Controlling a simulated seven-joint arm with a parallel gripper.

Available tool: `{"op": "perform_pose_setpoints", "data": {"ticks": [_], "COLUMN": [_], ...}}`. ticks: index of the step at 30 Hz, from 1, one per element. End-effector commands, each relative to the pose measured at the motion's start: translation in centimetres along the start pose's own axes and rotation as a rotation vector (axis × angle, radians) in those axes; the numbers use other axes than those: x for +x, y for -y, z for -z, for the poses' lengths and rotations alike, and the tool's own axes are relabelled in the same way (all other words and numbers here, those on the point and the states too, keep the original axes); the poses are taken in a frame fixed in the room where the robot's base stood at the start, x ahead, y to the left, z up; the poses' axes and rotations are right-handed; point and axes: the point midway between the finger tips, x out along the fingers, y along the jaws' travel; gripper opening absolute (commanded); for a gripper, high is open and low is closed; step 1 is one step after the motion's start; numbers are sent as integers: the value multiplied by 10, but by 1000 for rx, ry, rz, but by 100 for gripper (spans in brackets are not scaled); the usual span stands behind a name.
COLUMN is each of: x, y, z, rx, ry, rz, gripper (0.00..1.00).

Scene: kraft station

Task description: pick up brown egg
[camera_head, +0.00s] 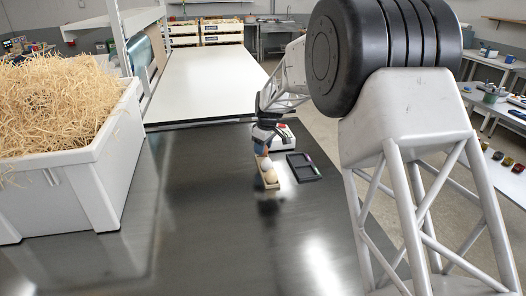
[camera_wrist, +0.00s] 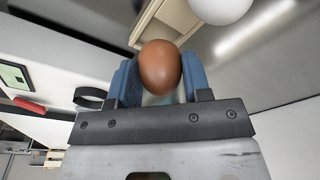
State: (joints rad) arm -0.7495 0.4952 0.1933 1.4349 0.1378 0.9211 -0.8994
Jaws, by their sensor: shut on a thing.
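The brown egg (camera_wrist: 160,67) sits between the two blue fingers of my gripper (camera_wrist: 158,80) in the wrist view, and the fingers are shut on it. In the head view my gripper (camera_head: 263,148) is over the far end of a small wooden box (camera_head: 268,186), and the egg there is too small and covered to make out well. Pale eggs (camera_head: 271,176) show at the box. In the wrist view a white egg (camera_wrist: 220,8) is at the top edge, beside the wooden box (camera_wrist: 150,25). I cannot tell how far the brown egg is above the box.
A dark compartment tray (camera_head: 303,167) lies right of the wooden box. A white device with a red top (camera_head: 283,134) stands behind. A large white bin of straw (camera_head: 70,165) stands at left. The dark tabletop (camera_head: 215,225) is clear in front.

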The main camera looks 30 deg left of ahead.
Motion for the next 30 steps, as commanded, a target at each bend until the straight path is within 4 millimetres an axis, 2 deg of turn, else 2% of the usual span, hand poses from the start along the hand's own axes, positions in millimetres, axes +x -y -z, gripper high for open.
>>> {"op": "perform_pose_setpoints", "data": {"ticks": [9, 15, 21, 30], "x": [-47, -71, -79, -80], "y": [0, 0, 0, 0], "z": [7, 11, 12, 12], "rx": [-1, 0, 0, 0], "ry": [-1, -1, -1, -1], "rz": [-2, -2, -1, -1], "gripper": [31, 31, 31, 31]}}
